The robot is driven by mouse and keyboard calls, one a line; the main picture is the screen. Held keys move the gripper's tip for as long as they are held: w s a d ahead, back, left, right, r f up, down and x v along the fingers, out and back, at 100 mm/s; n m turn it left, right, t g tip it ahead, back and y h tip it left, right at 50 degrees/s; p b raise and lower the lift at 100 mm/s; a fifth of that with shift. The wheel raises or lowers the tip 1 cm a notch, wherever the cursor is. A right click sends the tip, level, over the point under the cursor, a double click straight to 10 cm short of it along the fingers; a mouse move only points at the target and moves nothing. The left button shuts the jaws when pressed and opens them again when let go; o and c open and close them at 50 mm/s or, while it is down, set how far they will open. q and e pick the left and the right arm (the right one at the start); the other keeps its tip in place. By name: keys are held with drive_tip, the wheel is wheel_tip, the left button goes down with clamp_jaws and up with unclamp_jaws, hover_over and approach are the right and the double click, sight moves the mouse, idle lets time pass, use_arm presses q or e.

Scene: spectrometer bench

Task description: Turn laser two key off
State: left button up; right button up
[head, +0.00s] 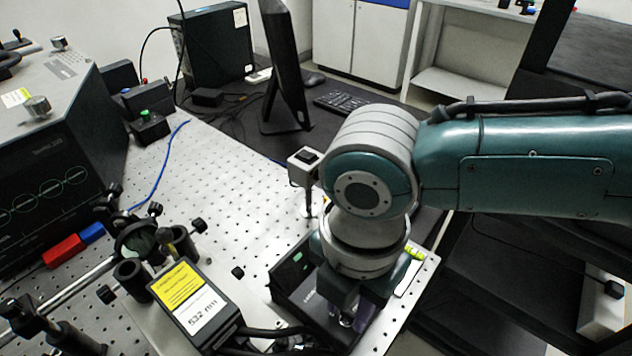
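My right arm comes in from the right, and its wrist points down over the optical table. My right gripper (347,318) is at the front right end of a black box (291,263) with a small green light on top. The fingertips are small and partly hidden by the wrist, so I cannot tell whether they are open or shut, or touching the box. I cannot make out a key; that end of the box is covered by my gripper. A laser head labelled 532 nm (196,305) lies to the left. My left gripper is not in view.
The perforated optical table (235,180) is mostly clear in the middle. Optical mounts (140,240) and rods stand at the lower left. A large dark spectrometer (60,150) is at the left. A monitor (284,65) and keyboard (352,100) are behind. Cables run at the bottom.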

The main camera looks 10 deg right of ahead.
sight(348, 312)
drive_tip(key=o, duration=0.4)
drive_tip(key=shift+c, duration=0.2)
wheel_tip(348, 312, up, 10)
drive_tip(key=shift+p, duration=0.4)
